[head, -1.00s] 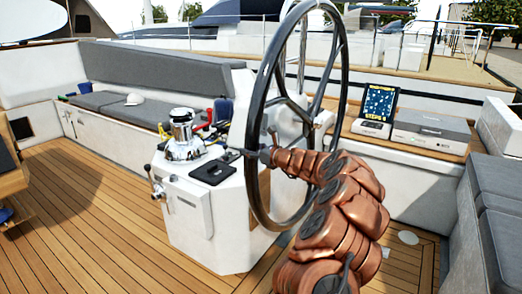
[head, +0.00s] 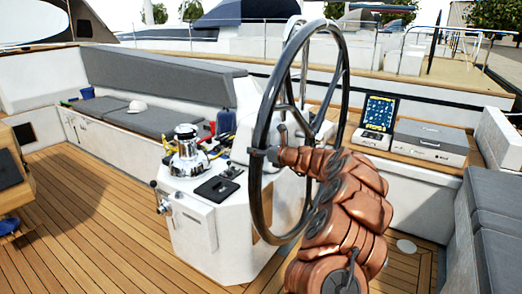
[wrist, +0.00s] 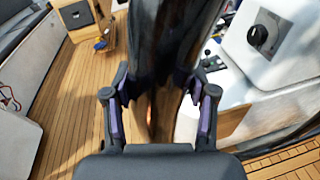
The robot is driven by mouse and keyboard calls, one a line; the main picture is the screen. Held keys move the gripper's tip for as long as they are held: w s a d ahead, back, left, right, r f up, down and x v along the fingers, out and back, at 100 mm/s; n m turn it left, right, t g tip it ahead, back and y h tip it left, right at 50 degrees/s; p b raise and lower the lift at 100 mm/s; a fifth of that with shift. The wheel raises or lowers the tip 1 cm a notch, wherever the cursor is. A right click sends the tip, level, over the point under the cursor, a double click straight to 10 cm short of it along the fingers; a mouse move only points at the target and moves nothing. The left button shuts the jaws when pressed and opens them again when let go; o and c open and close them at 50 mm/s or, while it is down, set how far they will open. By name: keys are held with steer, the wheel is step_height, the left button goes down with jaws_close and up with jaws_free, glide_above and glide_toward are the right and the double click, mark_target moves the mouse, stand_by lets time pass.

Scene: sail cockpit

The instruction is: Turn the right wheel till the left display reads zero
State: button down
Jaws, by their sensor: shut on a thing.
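The steering wheel (head: 343,82) has a large dark rim with metal spokes and stands upright beside the white console in the head view. My gripper (head: 262,157) is shut on the near left side of the rim, at about mid height. In the wrist view the dark rim (wrist: 165,60) runs between the two fingers of my gripper (wrist: 160,108). A tablet-like display (head: 378,112) with a blue screen and yellow text stands on the right bench. Its text is too small to read. Only one wheel shows clearly.
The white console (head: 190,225) carries a chrome winch (head: 186,150) and a side crank handle. A grey box (head: 432,140) sits right of the display. Grey seats (head: 495,215) line the right edge. The wooden deck (head: 95,215) at left is open.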

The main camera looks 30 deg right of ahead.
steer(key=shift+w+a+r, duration=0.1)
steer(key=shift+a+r, duration=0.05)
steer(key=shift+a, duration=0.2)
steer(key=shift+c, duration=2.2)
jaws_free()
steer(key=shift+a, duration=0.1)
steer(key=shift+d, duration=0.3)
steer(key=shift+s+d, duration=0.3)
steer(key=shift+s, duration=0.35)
steer(key=v, duration=1)
steer(key=shift+s+a+r, duration=0.1)
steer(key=shift+s+r, duration=0.05)
steer(key=shift+s, duration=0.2)
